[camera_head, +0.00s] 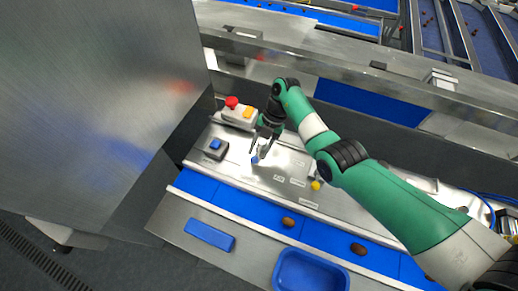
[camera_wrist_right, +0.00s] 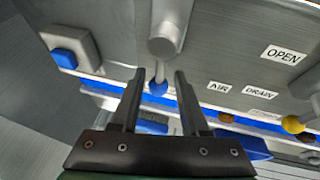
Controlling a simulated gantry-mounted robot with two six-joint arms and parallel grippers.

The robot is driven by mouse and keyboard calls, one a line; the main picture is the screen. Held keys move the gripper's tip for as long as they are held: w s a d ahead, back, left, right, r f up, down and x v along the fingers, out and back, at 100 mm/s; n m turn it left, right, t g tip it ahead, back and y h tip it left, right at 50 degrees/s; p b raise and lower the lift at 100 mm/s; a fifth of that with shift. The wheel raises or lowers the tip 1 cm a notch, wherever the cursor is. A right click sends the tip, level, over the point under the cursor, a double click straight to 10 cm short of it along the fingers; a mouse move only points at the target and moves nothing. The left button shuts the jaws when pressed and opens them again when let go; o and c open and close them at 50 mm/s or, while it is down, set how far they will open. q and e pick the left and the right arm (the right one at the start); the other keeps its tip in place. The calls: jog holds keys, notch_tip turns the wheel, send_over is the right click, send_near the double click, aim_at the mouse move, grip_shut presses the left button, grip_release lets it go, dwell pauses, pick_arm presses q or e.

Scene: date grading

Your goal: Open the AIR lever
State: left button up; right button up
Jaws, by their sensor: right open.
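The AIR lever is a short grey lever with a blue ball knob (camera_wrist_right: 158,88). In the right wrist view its stem comes down from a grey round hub (camera_wrist_right: 163,45), and the AIR label (camera_wrist_right: 219,87) is to its right. The blue knob also shows in the head view (camera_head: 255,159), just below the fingertips. My right gripper (camera_head: 261,148) is open, with its two fingers on either side of the lever in the wrist view (camera_wrist_right: 159,80). I cannot tell whether a finger touches it. My left gripper is out of view.
A yellow-knobbed lever (camera_wrist_right: 293,124) is to the right, near the DRAIN label (camera_wrist_right: 260,92). A blue button box (camera_head: 215,147) and a red stop button (camera_head: 232,102) are left of the gripper. A blue belt (camera_head: 264,210) with dates and a blue bin (camera_head: 279,284) lie in front.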

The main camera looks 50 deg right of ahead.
jog(key=shift+c, duration=0.3)
grip_shut()
jog(key=shift+r, duration=0.1)
dwell(1.0)
